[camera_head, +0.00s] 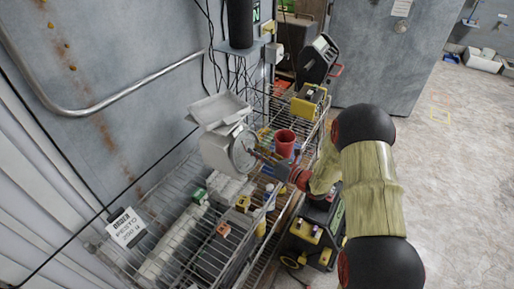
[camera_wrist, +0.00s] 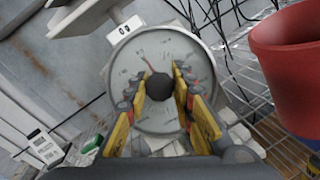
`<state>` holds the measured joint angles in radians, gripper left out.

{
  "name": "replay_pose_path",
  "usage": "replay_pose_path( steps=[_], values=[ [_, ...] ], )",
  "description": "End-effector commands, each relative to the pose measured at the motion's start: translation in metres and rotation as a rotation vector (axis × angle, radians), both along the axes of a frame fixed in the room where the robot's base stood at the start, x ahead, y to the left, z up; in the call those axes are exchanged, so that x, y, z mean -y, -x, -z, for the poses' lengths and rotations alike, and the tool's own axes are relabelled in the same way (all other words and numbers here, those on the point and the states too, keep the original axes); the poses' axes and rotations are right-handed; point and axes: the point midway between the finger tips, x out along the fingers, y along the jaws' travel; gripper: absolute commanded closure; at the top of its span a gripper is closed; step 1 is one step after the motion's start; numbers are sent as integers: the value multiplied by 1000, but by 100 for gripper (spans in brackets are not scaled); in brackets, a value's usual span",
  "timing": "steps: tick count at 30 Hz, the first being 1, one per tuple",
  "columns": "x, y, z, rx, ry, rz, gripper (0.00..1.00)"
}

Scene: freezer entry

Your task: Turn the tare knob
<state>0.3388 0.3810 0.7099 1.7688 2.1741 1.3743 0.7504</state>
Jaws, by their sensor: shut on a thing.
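The scale (camera_head: 222,145) is grey-white with a tray on top and a round dial (camera_head: 244,152), and it stands on the wire rack. In the wrist view the dial (camera_wrist: 148,62) faces me, with a thin needle and a dark round knob (camera_wrist: 160,87) at its centre. My gripper (camera_wrist: 160,95) has its yellow fingers on either side of this knob and is shut on it. In the head view my gripper (camera_head: 268,160) reaches the dial from the right. I cannot read the dial's marks.
A red bucket (camera_head: 285,143) stands close to the right of the dial and fills the right of the wrist view (camera_wrist: 290,65). The wire rack (camera_head: 190,240) holds several small items. A metal rail (camera_head: 120,98) runs along the wall. Open floor (camera_head: 450,190) lies to the right.

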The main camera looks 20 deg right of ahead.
Motion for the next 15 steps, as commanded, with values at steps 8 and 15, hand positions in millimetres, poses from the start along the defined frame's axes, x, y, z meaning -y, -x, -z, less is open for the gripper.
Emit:
replay_pose_path(
  steps=[8,15],
  values=[
    [0,0,-1,-61,-61,34,100],
    [0,0,0,-74,-75,41,100]
  ],
)
